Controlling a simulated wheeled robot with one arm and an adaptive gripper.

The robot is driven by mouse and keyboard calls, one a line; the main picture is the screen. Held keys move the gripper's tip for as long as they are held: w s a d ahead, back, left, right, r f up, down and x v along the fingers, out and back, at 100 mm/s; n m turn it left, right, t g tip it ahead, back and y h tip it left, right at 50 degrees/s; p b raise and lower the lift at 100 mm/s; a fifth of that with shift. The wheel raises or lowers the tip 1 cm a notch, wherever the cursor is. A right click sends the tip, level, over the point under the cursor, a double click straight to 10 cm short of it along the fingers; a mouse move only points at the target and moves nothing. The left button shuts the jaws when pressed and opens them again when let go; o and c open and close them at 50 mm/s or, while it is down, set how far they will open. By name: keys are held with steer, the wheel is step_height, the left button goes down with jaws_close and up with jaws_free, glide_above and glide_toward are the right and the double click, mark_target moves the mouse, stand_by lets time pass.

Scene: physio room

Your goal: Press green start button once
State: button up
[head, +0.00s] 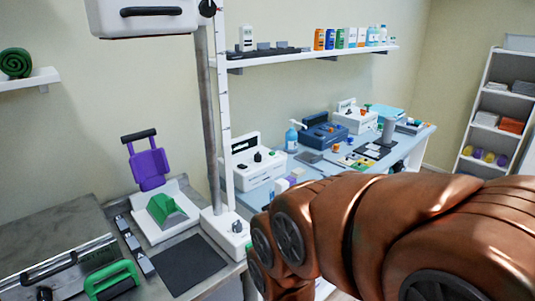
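I cannot make out a clearly marked green start button. A small green spot (248,245) shows at the right edge of the white column base (222,238), partly beside my arm. A white device with dark knobs (258,166) stands on the blue table. A blue device (323,134) and another white device (352,118) stand farther back, too small to read their controls. My copper-coloured arm fills the lower right and hides part of the blue table. My gripper is not in view.
A grey bench with a purple-and-white apparatus (150,168), a green wedge (165,211), a green-handled item (113,281) and a dark mat (187,263) is at left. A wall shelf (320,55) holds bottles and boxes. A white shelving unit (480,110) stands right.

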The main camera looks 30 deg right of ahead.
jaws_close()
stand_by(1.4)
